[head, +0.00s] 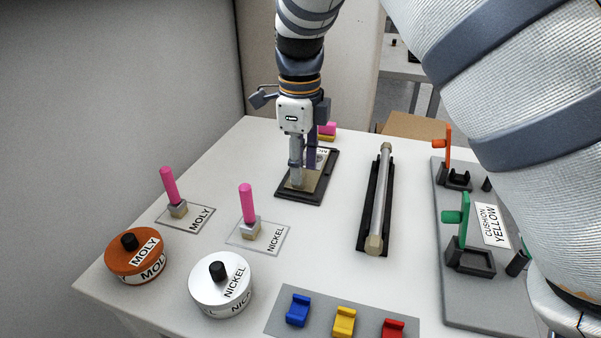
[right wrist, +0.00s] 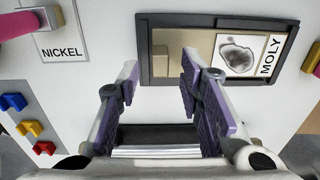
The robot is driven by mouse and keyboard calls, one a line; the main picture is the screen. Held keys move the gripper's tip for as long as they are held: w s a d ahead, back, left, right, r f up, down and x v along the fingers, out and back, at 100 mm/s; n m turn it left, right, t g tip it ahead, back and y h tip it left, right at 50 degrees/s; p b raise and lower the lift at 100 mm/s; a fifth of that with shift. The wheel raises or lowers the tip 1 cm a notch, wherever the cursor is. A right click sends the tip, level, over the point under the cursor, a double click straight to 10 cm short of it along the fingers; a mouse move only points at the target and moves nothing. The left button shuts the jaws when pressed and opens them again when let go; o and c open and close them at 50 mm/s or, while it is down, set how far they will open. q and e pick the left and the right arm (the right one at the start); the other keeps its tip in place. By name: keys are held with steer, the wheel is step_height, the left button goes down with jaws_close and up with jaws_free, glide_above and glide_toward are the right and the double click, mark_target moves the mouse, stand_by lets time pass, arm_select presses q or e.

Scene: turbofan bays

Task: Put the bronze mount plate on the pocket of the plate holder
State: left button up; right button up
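The dark plate holder (head: 317,199) lies flat on the white table, and its rim also shows in the right wrist view (right wrist: 145,50). A tan-bronze mount plate (right wrist: 165,46) lies within its frame, beside a white MOLY label with a grey smudge picture. I cannot tell whether the plate sits fully down in the pocket. My right gripper (head: 304,172) points down over the holder. In the right wrist view its purple-padded fingers (right wrist: 158,85) are apart with nothing held between them. The fingers hide part of the plate. My left gripper is not in view.
A metal rod (head: 384,185) in a black cradle lies right of the holder. Pink-handled pieces on MOLY and NICKEL cards, an orange tin (head: 137,262) and a white tin (head: 221,292) stand left. A grey board (head: 450,290) with clamps stands right.

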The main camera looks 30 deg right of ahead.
step_height(320, 180, up, 10)
steer(key=shift+f, duration=0.15)
steer(key=shift+s+a, duration=0.1)
